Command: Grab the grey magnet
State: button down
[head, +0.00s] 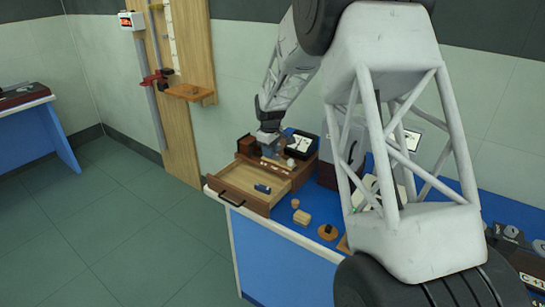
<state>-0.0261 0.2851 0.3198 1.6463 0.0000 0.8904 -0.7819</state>
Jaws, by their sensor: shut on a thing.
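A row of small light pieces (276,165) lies on the box top, just below the fingers. A small round grey-white piece (291,162) sits right of the gripper.
The box's drawer (237,182) is pulled open, with a small dark blue piece (262,188) inside.

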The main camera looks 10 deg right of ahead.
jog(key=shift+r, duration=0.2)
jog(key=shift+r, duration=1.45)
jog(key=shift+s+r, duration=0.2)
jog(key=shift+s, duration=0.1)
jog(key=s+r, duration=0.1)
jog(key=s, duration=1.4)
jog(key=shift+s+d+r, duration=0.2)
jog(key=shift+w, duration=0.1)
